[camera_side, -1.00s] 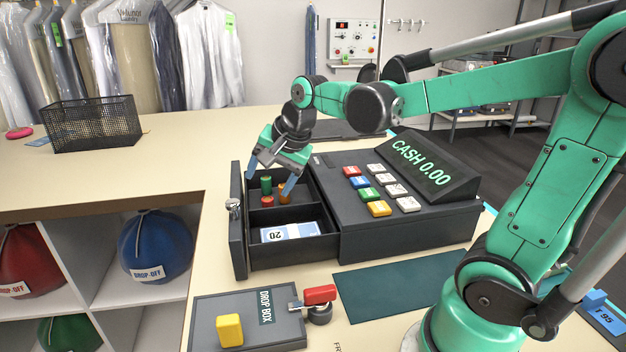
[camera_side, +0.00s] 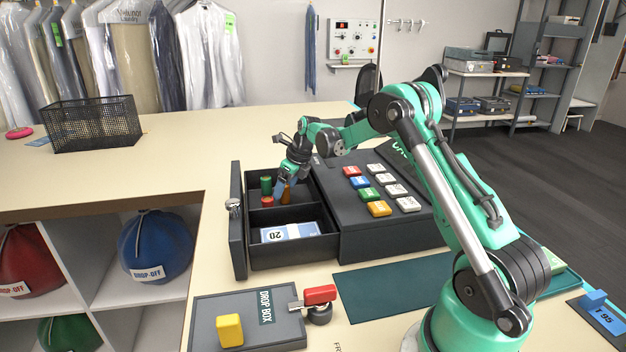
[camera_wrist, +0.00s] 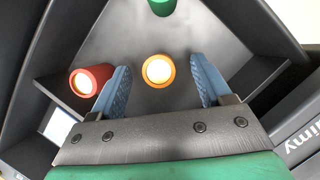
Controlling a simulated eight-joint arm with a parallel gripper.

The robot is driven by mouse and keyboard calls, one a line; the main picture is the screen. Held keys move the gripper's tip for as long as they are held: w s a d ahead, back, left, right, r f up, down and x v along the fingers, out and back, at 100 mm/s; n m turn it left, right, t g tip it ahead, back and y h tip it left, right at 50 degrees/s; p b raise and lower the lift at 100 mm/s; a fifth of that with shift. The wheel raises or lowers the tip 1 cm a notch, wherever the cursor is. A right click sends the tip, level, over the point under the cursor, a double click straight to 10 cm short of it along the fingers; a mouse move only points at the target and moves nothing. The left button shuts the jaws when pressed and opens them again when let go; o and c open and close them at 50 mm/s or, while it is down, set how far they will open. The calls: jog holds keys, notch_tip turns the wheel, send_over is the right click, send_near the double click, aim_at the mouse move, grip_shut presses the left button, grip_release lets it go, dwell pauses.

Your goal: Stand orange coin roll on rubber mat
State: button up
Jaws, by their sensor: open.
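The orange coin roll (camera_side: 287,194) stands upright in the rear compartment of the open cash drawer (camera_side: 239,245). In the wrist view the orange roll (camera_wrist: 159,71) shows end-on between my two blue fingers, with a gap on each side. My gripper (camera_side: 283,187) is open and reaches down into the drawer; its fingertips in the wrist view (camera_wrist: 159,66) straddle the roll. A red roll (camera_wrist: 90,79) stands close outside the left finger, and a green roll (camera_wrist: 161,6) is farther off. The dark teal rubber mat (camera_side: 395,287) lies flat and bare on the counter before the register.
The front drawer compartment holds banknotes (camera_side: 290,231). The register (camera_side: 385,225) stands right of the drawer. A drop box (camera_side: 265,333) with a yellow block (camera_side: 229,330) and a red-handled part (camera_side: 319,295) lies left of the mat. Drawer walls surround my fingers closely.

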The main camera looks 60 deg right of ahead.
jog(key=shift+x, duration=0.85)
grip_shut()
jog(key=shift+r, duration=0.1)
